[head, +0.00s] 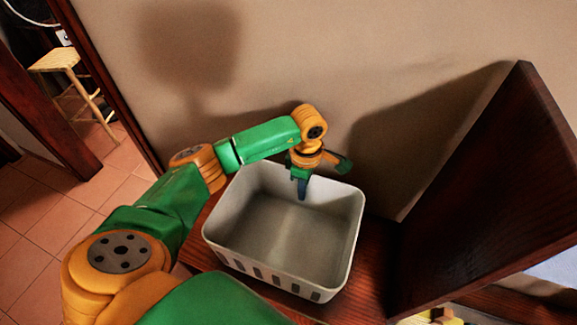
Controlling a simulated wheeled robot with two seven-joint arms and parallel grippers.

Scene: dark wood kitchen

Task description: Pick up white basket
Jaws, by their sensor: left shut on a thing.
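The white basket (283,236) is an empty, open-topped bin with dark slots along its near side. It stands on a dark wood surface in the middle of the head view, near the wall. My left gripper (302,188) is at the basket's far rim, with one dark finger showing inside the basket. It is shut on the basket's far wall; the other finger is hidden. I cannot tell whether the basket is lifted off the surface. My right gripper is not in view.
A tall dark wood panel (490,190) stands close on the right of the basket. The beige wall (390,60) is right behind it. A wooden stool (57,62) stands on the tiled floor (50,225) at the far left, through a doorway.

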